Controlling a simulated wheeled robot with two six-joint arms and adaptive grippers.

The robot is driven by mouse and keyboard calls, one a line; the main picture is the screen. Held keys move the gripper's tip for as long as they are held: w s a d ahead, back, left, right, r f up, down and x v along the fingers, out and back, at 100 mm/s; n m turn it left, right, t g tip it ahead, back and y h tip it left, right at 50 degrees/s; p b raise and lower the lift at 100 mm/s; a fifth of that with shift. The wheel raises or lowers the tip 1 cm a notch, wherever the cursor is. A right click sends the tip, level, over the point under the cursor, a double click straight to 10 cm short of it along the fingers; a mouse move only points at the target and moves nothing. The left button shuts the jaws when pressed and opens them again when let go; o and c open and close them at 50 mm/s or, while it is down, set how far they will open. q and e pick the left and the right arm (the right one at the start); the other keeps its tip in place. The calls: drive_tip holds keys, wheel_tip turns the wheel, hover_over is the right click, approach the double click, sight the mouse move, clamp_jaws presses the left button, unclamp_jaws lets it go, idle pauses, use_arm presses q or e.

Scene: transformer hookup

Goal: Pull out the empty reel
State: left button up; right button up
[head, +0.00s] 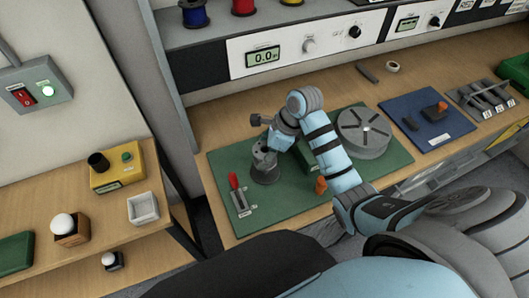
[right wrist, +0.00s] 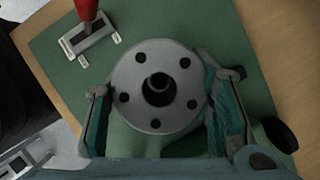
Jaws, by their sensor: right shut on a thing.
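The empty reel shows in the right wrist view as a round grey flange (right wrist: 133,88) with several dark holes. A spindle tip (right wrist: 160,82) shows at its centre. In the head view the grey reel (head: 265,172) is upright over the left part of the green mat (head: 290,211), partly hidden by my gripper. My right gripper (head: 268,148) is shut on the reel, with one finger on each side of the flange in the right wrist view (right wrist: 160,105). I cannot tell whether the reel is lifted. My left gripper is not in view.
A red-handled lever switch (head: 237,190) stands left of the reel. A large slotted grey disc (head: 363,137) lies at the mat's right, with an orange knob (head: 321,186) nearer the front. A blue mat (head: 445,135) lies further right. A shelf (head: 225,28) overhangs the back.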

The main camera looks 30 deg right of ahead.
drive_tip(key=shift+r+p, duration=0.75)
drive_tip(key=shift+r, duration=0.3)
drive_tip(key=shift+r, duration=0.3)
wheel_tip(320, 180, up, 4)
drive_tip(key=p, duration=0.3)
drive_tip(key=shift+r, duration=0.2)
drive_tip(key=shift+f, duration=0.15)
